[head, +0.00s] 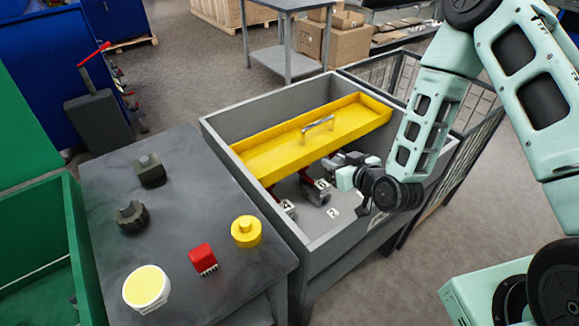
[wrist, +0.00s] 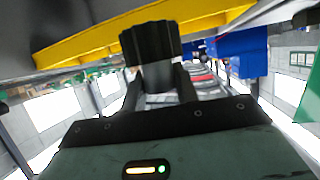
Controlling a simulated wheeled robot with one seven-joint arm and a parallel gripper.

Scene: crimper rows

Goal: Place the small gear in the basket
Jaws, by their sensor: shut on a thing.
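My gripper (head: 350,168) is over the near right part of the grey bin, below the yellow tray in the picture. In the wrist view, the two fingers (wrist: 160,85) are shut on a dark ribbed piece, which looks like the small gear (wrist: 150,40). It has a wide toothed top and a narrower part between the fingers. In the head view I cannot make the held piece out clearly. Another dark toothed gear (head: 131,217) lies on the grey table. A wire-mesh basket (head: 483,112) stands behind and right of the bin.
The grey bin (head: 222,136) holds a yellow tray (head: 275,152) with a handle and red-handled tools (head: 313,190) by numbered labels. The table (head: 190,205) carries a dark block (head: 149,170), yellow knob (head: 246,232), red brush (head: 203,260) and pale-yellow-topped jar (head: 146,288). A green bin (head: 75,225) stands left.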

